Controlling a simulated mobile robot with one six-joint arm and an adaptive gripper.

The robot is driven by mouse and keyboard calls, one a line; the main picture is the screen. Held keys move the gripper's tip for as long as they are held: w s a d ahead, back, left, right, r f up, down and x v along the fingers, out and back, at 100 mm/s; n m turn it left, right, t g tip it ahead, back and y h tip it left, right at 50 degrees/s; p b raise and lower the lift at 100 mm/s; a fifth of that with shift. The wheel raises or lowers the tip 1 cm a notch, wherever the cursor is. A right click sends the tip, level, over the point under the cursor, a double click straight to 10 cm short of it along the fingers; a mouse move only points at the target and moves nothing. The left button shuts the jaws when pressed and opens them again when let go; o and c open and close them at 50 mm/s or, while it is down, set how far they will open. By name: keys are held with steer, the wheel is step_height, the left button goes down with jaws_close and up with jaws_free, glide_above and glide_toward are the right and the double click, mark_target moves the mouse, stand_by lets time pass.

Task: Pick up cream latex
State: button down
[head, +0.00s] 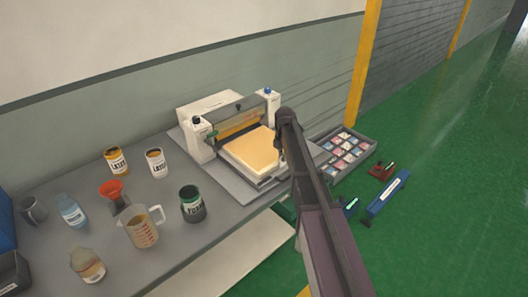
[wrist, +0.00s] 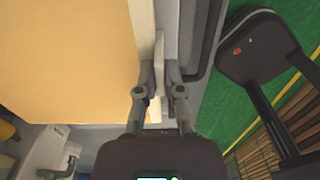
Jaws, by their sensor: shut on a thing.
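Two tins with latex labels stand on the bench to the left: an orange one (head: 117,163) and a white one (head: 157,164). My gripper (wrist: 160,78) is at the right edge of the slab, with a finger on each side of a narrow white strip (wrist: 159,50) and shut on it. In the head view my arm partly hides the gripper.
A tray of small colored pieces (head: 345,152) lies right of the machine. Red and blue tools (head: 387,194) are near it. Green floor is open at right.

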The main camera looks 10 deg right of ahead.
steer(key=shift+r, duration=0.25)
step_height(320, 180, up, 4)
steer(key=p, duration=0.4)
steer(key=shift+f, duration=0.2)
steer(key=s+a+p, duration=0.1)
steer(key=s+a, duration=0.1)
steer(key=s, duration=1.4)
steer(key=shift+a+r, duration=0.3)
steer(key=shift+r, duration=0.15)
steer(key=shift+w, duration=0.1)
